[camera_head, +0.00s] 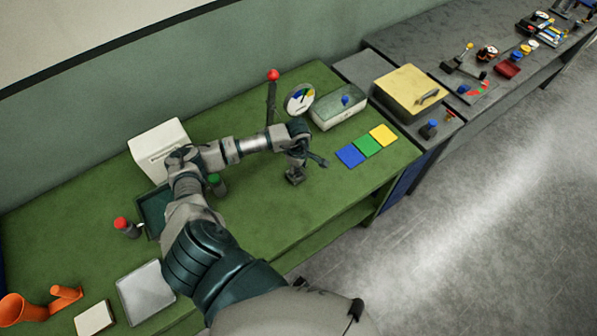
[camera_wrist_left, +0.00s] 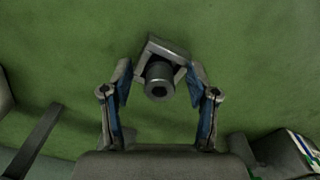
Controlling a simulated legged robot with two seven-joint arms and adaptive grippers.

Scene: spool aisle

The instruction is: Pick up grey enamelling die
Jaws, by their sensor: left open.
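The grey enamelling die (camera_wrist_left: 158,81) shows in the left wrist view as a squarish grey base with a round, hollow-ended stub. It stands on the green bench top. My left gripper (camera_wrist_left: 160,72) is open, with one finger on each side of the die. I cannot tell whether the fingers touch it. In the head view the left gripper (camera_head: 305,161) points down over the bench, and a small dark grey piece, apparently the die (camera_head: 295,176), shows at its tips. My right gripper is not in view.
Blue, green and yellow squares (camera_head: 367,146) lie right of the gripper. A lidded box (camera_head: 338,113), a round dial (camera_head: 299,98) and a red-knobbed lever (camera_head: 272,95) stand behind it. A white box (camera_head: 158,146) stands to the left.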

